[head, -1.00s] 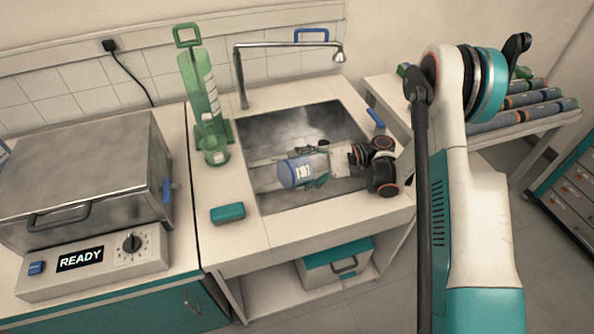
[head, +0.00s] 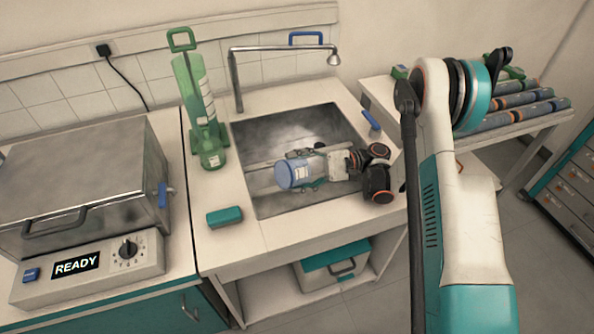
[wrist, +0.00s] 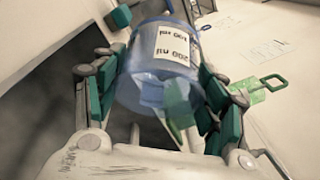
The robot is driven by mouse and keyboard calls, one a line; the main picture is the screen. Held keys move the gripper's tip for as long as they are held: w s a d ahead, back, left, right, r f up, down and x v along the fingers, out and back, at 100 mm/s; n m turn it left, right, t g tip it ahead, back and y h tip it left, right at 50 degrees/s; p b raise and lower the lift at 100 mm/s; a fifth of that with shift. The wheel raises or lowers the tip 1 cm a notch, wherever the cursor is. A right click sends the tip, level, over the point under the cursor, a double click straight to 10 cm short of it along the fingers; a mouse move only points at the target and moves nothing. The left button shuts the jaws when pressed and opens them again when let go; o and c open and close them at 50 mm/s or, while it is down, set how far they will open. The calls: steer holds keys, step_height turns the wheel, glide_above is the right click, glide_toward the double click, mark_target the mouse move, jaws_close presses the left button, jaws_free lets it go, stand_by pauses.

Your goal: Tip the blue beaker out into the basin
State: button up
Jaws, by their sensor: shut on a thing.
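The blue beaker (head: 290,172) is held over the basin (head: 285,128), tilted well over onto its side. Its blue end points left and toward the head camera; I cannot tell whether that end is mouth or base. My gripper (head: 312,170) is shut on the beaker, coming from the right. In the wrist view the beaker (wrist: 150,85), with a white 200 ml label, sits between the green finger pads of my gripper (wrist: 160,95). No falling liquid shows, and the beaker's inside cannot be made out.
A tap (head: 285,47) arches over the basin's back. A metal box reading READY (head: 85,185) is farther left. A rack of tubes (head: 510,105) lies right.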

mark_target(297, 161)
stand_by(0.3)
